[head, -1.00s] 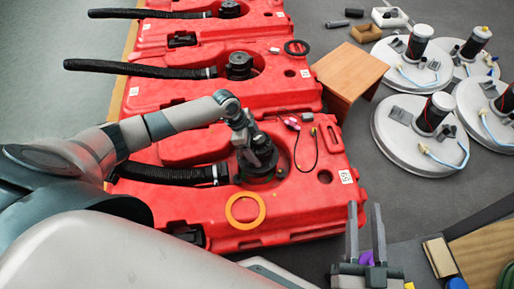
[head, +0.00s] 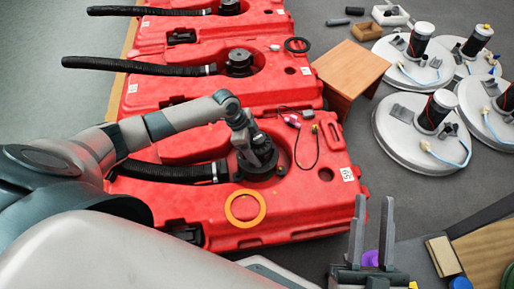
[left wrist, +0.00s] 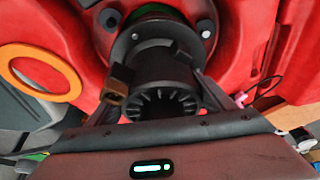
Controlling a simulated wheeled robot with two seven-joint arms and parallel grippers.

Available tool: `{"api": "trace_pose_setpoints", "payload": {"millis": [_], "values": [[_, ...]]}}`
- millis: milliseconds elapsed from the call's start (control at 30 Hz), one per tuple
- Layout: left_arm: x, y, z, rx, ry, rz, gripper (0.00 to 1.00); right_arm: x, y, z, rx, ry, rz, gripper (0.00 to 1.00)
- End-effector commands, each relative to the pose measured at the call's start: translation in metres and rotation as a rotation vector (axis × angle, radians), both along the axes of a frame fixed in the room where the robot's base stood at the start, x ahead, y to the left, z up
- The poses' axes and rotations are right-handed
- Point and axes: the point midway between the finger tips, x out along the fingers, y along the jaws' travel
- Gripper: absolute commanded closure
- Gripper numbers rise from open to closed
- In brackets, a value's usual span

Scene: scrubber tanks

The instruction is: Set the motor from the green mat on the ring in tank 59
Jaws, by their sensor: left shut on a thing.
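The black finned motor (left wrist: 160,88) is between my left gripper's fingers in the left wrist view. My left gripper (head: 258,160) is shut on it, over the round recess of the nearest red tank (head: 290,220). This tank's white label (head: 347,174) seems to read 59, turned sideways. Under the motor is a dark round flange (left wrist: 128,45), with a bit of green beyond it. Whether the motor touches the ring is hidden. My right gripper (head: 372,225) is open and empty, fingers apart, at the lower right. I cannot make out the green mat.
An orange ring (head: 245,224) lies on the near tank, left of the motor in the wrist view. A ribbed black hose (head: 170,173) ends beside the recess. A cable with a pink connector (head: 291,121) lies behind. Round white lids (head: 400,140) and a wooden stool (head: 350,68) stand right.

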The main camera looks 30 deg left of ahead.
Motion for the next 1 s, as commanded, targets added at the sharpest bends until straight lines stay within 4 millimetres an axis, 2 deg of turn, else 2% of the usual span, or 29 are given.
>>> {"api": "trace_pose_setpoints", "payload": {"millis": [200, 1000], "values": [[0.002, 0.0, -0.003, -0.002, -0.005, 0.001, 0.87, -0.009, -0.001, 0.012, 0.029, -0.075, -0.002, 0.69], [0.002, 0.0, -0.024, -0.002, -0.005, 0.001, 0.87, -0.008, -0.025, 0.057, 0.105, -0.353, -0.047, 0.69]]}}
